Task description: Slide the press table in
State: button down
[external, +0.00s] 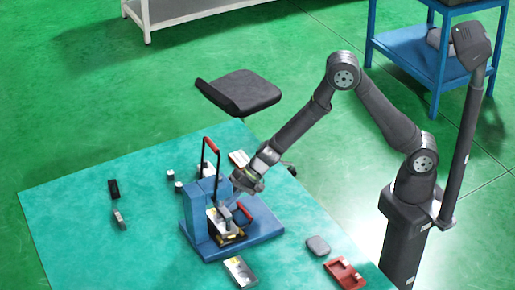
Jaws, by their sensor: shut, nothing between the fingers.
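The blue press (265,225) stands on the teal table mat, with an upright blue block on its left and a red-handled lever (211,146) raised above it. The press table seems to be the small grey and yellow part (229,236) low at the front of the press; how far in it sits is too small to tell. My gripper (234,205) is shut and empty, angled down over the press just above this part. Whether it touches the part cannot be told. My gripper and wrist partly hide the middle of the press.
Small dark parts (113,188) lie at the left. A chair (239,92) stands behind. The mat's left front is clear.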

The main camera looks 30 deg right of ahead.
jog(key=d, duration=0.4)
jog(key=shift+d+r, duration=0.1)
jog(key=shift+d, duration=0.1)
jog(key=v, duration=0.9)
jog(key=shift+d+r, duration=0.15)
jog(key=shift+r, duration=0.15)
jog(key=x, duration=0.8)
jog(key=shift+a+f, duration=0.2)
jog(key=shift+f, duration=0.1)
jog(key=a, duration=0.3)
jog(key=a+f, duration=0.1)
jog(key=a, duration=0.1)
jog(key=shift+a, duration=0.1)
jog(key=shift+r, duration=0.1)
